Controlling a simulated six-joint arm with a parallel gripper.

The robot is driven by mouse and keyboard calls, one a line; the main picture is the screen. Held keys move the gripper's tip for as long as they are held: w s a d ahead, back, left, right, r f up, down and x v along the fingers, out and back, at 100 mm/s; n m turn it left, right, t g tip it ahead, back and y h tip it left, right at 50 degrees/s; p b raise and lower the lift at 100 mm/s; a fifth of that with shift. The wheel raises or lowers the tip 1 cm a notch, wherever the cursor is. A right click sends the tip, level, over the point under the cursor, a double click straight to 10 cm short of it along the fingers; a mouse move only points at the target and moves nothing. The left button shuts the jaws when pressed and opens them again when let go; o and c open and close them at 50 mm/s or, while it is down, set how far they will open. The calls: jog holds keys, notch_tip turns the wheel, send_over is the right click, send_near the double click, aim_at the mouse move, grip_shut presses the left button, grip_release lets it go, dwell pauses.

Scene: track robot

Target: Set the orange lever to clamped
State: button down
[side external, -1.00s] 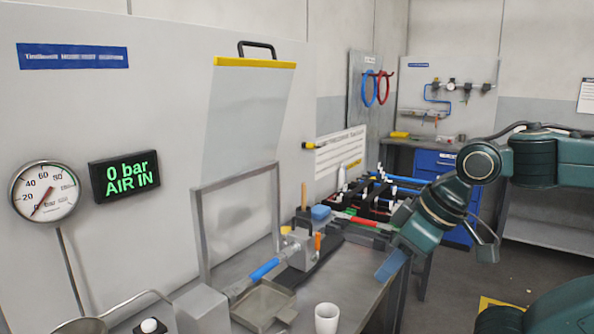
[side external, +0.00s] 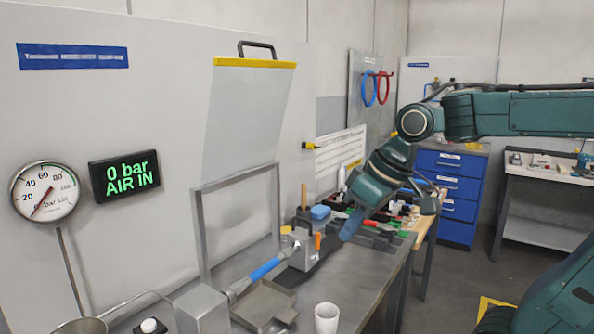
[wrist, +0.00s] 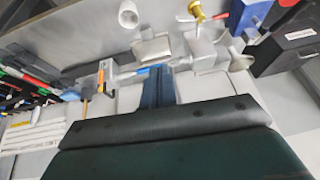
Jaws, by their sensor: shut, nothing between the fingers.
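The orange lever (side external: 317,241) is a small upright piece at the right side of a grey metal block (side external: 302,257) on the bench. In the wrist view an orange piece, likely the lever (wrist: 101,80), shows small and blurred at the block. My gripper (side external: 350,228) is shut and empty, pointing down, to the right of the lever and apart from it. Its blue fingers (wrist: 158,85) are together in the wrist view. I cannot read any clamped mark on the block.
A blue-handled part (side external: 264,270) reaches from the block toward the left. A metal tray (side external: 263,304) and white cup (side external: 326,318) stand in front. A raised clear guard (side external: 245,110) with a yellow edge is behind. Racked tools and a wooden handle (side external: 304,195) stand behind the block.

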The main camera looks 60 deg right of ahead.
jog(key=w+d+y, duration=0.2)
jog(key=w+d, duration=1.2)
jog(key=d, duration=0.1)
jog(key=d+f+y, duration=0.1)
jog(key=d+f, duration=0.3)
jog(key=d, duration=0.5)
jog(key=s+d+f+m+y, duration=0.1)
jog(key=d+f, duration=0.4)
jog(key=d, duration=0.4)
jog(key=shift+s+d+f, duration=0.2)
jog(key=shift+f, duration=0.1)
send_near(316, 247)
notch_tip(316, 247, down, 4)
jog(key=w, duration=0.2)
jog(key=shift+w+a+f, duration=0.1)
jog(key=shift+w, duration=0.15)
